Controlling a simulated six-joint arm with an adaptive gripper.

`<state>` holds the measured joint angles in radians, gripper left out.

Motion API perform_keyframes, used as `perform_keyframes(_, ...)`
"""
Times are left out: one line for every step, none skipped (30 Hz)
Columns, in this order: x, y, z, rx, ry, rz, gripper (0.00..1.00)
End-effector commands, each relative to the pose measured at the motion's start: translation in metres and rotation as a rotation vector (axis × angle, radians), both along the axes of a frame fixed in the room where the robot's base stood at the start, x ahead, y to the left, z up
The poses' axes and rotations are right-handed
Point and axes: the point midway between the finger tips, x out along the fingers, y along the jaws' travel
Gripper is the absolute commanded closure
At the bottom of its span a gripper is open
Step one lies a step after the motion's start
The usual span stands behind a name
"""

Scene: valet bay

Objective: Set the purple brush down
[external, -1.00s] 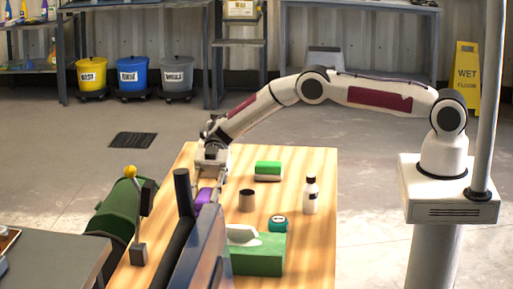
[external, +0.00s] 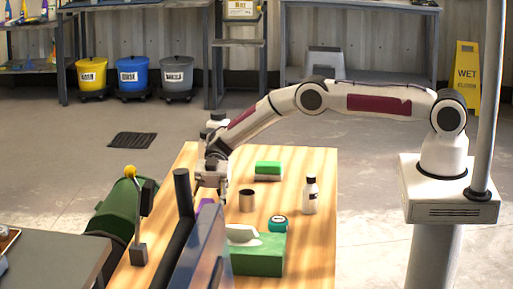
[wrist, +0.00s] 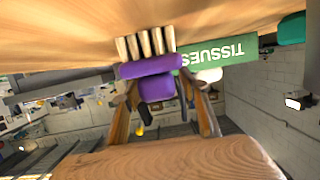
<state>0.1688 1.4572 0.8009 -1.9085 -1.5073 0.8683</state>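The purple brush (wrist: 152,66) is between the fingers of my gripper (wrist: 158,88) in the wrist view. Its pale bristles point at the wooden table top, at or very near the surface; I cannot tell if they touch. In the external view my gripper (external: 211,192) points down low over the left part of the table (external: 308,242). Only a small patch of the purple brush (external: 206,203) shows there, below the fingers; the rest is hidden by the gripper and the dark equipment in front.
A green tissue box (external: 258,255), a teal round item (external: 278,223), a white bottle (external: 311,194) and a green-topped block (external: 268,169) are also on the table. A dark post (external: 183,195) rises close at the left.

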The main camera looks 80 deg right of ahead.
Motion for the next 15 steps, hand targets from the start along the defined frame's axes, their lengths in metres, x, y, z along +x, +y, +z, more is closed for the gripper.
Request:
perform_keyframes(0.0,0.0,0.0,0.0,0.0,0.0,0.56)
perform_keyframes(0.0,0.0,0.0,0.0,0.0,0.0,0.56)
perform_keyframes(-0.0001,0.0,0.0,0.0,0.0,0.0,0.56)
perform_keyframes(-0.0001,0.0,0.0,0.0,0.0,0.0,0.56)
perform_keyframes(-0.0001,0.0,0.0,0.0,0.0,0.0,0.56)
perform_keyframes(-0.0001,0.0,0.0,0.0,0.0,0.0,0.56)
perform_keyframes(-0.0001,0.0,0.0,0.0,0.0,0.0,0.56)
perform_keyframes(-0.0001,0.0,0.0,0.0,0.0,0.0,0.56)
perform_keyframes(-0.0001,0.0,0.0001,0.0,0.0,0.0,0.56)
perform_keyframes(-0.0001,0.0,0.0003,0.0,0.0,0.0,0.56)
perform_keyframes(-0.0001,0.0,0.0006,0.0,0.0,0.0,0.56)
perform_keyframes(-0.0001,0.0,0.0011,0.0,0.0,0.0,0.56)
perform_keyframes(-0.0001,0.0,0.0018,0.0,0.0,0.0,0.56)
perform_keyframes(-0.0001,0.0,0.0025,0.0,0.0,0.0,0.56)
perform_keyframes(-0.0001,-0.0001,0.0038,0.0,0.0,0.0,0.56)
